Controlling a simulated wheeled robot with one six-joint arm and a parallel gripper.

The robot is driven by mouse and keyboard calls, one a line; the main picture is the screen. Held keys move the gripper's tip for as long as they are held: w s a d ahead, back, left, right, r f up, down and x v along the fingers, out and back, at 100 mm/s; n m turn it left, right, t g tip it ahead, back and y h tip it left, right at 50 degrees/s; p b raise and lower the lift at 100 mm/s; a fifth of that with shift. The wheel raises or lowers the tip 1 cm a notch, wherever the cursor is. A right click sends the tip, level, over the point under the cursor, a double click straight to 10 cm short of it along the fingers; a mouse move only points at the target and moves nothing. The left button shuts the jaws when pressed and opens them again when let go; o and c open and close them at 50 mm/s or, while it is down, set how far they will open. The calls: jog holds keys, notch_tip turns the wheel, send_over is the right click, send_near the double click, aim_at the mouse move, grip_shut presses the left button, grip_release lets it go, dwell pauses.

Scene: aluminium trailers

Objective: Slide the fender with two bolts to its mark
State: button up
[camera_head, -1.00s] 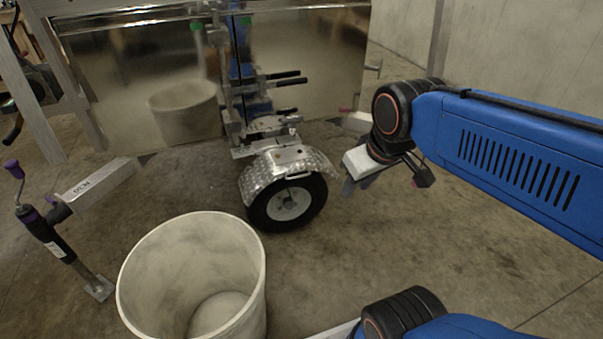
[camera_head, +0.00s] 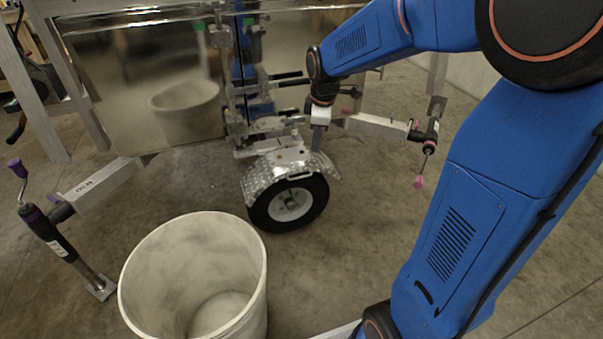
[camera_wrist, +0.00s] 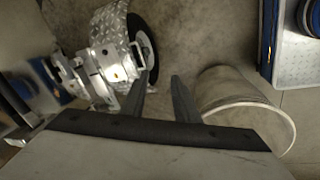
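The diamond-plate fender (camera_head: 262,182) arches over the small trailer wheel (camera_head: 290,204) in the head view. It also shows at the top left of the wrist view (camera_wrist: 106,22). A metal bracket (camera_wrist: 106,64) with a small loop sits at the fender's inner edge. I cannot make out the two bolts or the mark.
A large pale bin (camera_head: 192,275) stands in front of the wheel and also shows in the wrist view (camera_wrist: 245,108). A shiny trailer panel (camera_head: 140,75) rises behind. Jack legs stand at left (camera_head: 62,240) and right (camera_head: 428,150). The floor right of the wheel is clear.

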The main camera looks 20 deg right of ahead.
jog(key=w+f+n, duration=0.5)
jog(key=w+f, duration=0.3)
jog(key=w, duration=0.3)
jog(key=shift+g, duration=0.4)
jog(key=w+f, duration=0.1)
jog(key=f, duration=0.4)
jog(key=w+f, duration=0.1)
jog(key=f, duration=1.1)
jog(key=shift+w+d, duration=0.1)
jog(key=shift+w, duration=0.3)
grip_shut()
